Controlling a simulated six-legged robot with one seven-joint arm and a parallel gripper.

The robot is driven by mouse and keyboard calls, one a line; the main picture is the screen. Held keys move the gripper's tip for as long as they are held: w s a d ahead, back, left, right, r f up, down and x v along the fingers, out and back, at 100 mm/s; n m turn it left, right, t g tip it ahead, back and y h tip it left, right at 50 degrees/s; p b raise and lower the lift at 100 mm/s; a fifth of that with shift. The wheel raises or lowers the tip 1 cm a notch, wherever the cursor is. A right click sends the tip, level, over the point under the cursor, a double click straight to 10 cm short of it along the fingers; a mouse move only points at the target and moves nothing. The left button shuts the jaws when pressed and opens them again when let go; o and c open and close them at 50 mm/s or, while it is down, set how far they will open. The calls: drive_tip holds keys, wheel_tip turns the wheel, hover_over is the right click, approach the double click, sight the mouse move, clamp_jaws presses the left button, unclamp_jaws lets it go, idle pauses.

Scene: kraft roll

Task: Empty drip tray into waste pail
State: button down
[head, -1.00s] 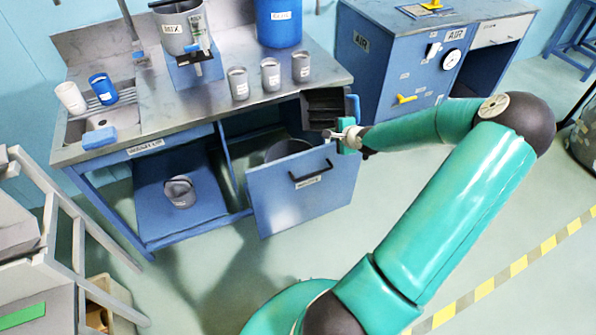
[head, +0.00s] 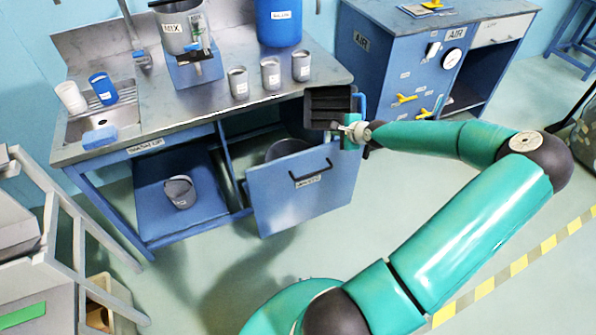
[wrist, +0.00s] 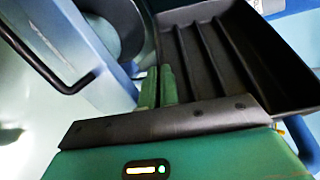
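The black drip tray (head: 328,104) is above the right end of the open drawer, its ribbed inside showing. The tray also fills the upper right of the wrist view (wrist: 215,50). My gripper (head: 350,136) is at the tray's near right edge. In the wrist view its green fingers (wrist: 158,88) are close together at the tray's edge, shut on it; the exact contact is partly hidden. The dark waste pail (head: 285,150) sits inside the drawer, left of and below the tray. Its rim shows in the wrist view (wrist: 133,35). I cannot see any liquid in the tray.
The open drawer's blue front (head: 305,187) with a black handle stands close below my gripper. Several grey cups (head: 270,75) stand on the counter behind. A blue cabinet (head: 385,75) with yellow valve handles is to the right. Floor in front is clear.

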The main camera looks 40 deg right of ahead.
sight(363, 95)
drive_tip(key=shift+w, duration=0.1)
drive_tip(key=shift+r, duration=0.1)
drive_tip(key=shift+d+r, duration=0.1)
drive_tip(key=shift+d, duration=0.05)
drive_tip(key=shift+d+r+m+y+b, duration=0.7)
drive_tip(key=shift+d+m+y+b, duration=0.15)
drive_tip(key=shift+y, duration=0.25)
drive_tip(key=shift+d+f+m+y+b, duration=0.4)
drive_tip(key=shift+d+m+y+b, duration=0.1)
drive_tip(key=shift+d+y, duration=0.2)
drive_tip(key=d+r+m+y+b, duration=0.1)
drive_tip(key=d+r, duration=0.1)
drive_tip(key=d+r+m+y+b, duration=0.1)
drive_tip(key=d+r+y+b, duration=0.1)
drive_tip(key=d+r, duration=0.1)
drive_tip(key=d+r+m+t+y+b, duration=0.1)
drive_tip(key=d+r, duration=0.1)
drive_tip(key=r, duration=0.1)
drive_tip(key=shift+d+r+m+y+b, duration=0.15)
drive_tip(key=shift+r+m+y+b, duration=0.05)
drive_tip(key=shift+m+y+b, duration=0.15)
